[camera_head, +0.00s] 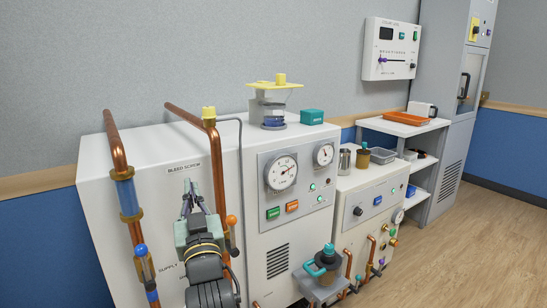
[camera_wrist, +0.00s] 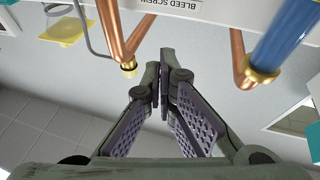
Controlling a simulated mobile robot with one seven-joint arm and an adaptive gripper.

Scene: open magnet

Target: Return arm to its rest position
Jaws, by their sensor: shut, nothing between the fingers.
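My gripper (camera_head: 188,184) is raised in front of the white cabinet (camera_head: 262,150) at the left, just below the "BLEED SCREW" label. In the wrist view my gripper (camera_wrist: 162,68) has its two fingertips together, with nothing between them. It appears between two copper pipes there, the left pipe (camera_wrist: 112,35) and the right pipe (camera_wrist: 245,70) with a blue sleeve (camera_wrist: 285,42). Whether the fingers touch the cabinet face cannot be told. My arm hides part of the cabinet front below the gripper.
Copper pipes (camera_head: 116,150) with a blue sleeve (camera_head: 128,196) stand left of my gripper; another pipe (camera_head: 217,165) with an orange-knobbed valve (camera_head: 231,220) stands close right. Gauges (camera_head: 281,173) and a lower cabinet (camera_head: 375,190) lie farther right. Open floor (camera_head: 460,260) is at the right.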

